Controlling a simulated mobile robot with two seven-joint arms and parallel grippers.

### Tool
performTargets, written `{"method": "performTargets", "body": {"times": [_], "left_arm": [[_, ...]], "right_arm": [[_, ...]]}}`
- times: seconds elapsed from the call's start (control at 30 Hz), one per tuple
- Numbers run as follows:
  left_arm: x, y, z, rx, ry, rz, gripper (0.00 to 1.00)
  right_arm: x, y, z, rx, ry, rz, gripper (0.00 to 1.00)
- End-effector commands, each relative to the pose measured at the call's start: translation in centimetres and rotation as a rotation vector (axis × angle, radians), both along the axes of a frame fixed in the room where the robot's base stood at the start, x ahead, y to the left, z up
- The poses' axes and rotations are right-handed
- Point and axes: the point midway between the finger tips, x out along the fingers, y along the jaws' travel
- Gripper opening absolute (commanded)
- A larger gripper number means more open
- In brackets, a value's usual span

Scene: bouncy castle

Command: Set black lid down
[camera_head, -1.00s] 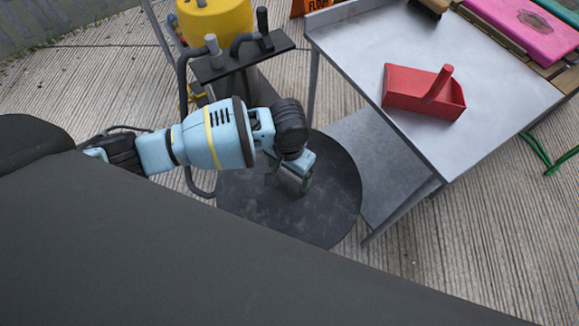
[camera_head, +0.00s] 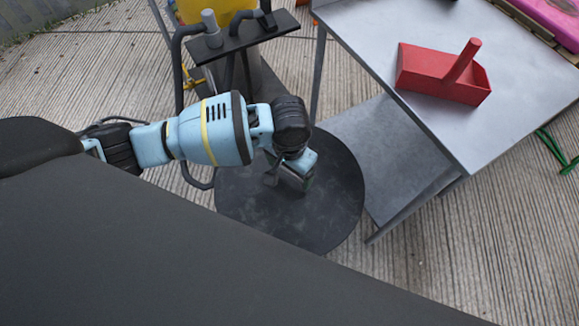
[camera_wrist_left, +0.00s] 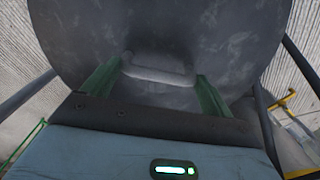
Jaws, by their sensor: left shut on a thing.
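The black lid (camera_head: 300,225) is a large, round, dark disc with scuff marks, in the lower middle of the head view. My left gripper (camera_head: 290,181) is over its middle. In the left wrist view the lid (camera_wrist_left: 160,25) fills the top, and the two green fingers of the gripper (camera_wrist_left: 157,84) stand at either end of its bar handle (camera_wrist_left: 158,70). The gripper is shut on that handle. The lid appears to be held above the ground; its exact height is unclear. My right gripper is not in view.
A grey metal table (camera_head: 400,35) with a lower shelf (camera_head: 385,150) stands right of the lid, close to its edge. A red scoop (camera_head: 440,75) lies on it. A cart with a dark top (camera_head: 240,40) stands behind. Ridged ground (camera_head: 450,250) is open at lower right.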

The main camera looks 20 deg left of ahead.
Motion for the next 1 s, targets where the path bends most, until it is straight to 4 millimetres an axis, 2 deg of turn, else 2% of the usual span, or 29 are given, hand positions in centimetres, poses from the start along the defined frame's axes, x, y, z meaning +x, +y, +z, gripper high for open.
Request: {"method": "performTargets", "body": {"times": [0.97, 1.0], "left_arm": [[0.1, 0.0, -1.2, -0.001, -0.002, 0.000, 0.33], [0.1, 0.0, -1.2, -0.001, -0.002, 0.000, 0.91]], "right_arm": [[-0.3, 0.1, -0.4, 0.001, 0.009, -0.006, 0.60], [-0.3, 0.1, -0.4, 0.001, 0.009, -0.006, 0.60]]}}
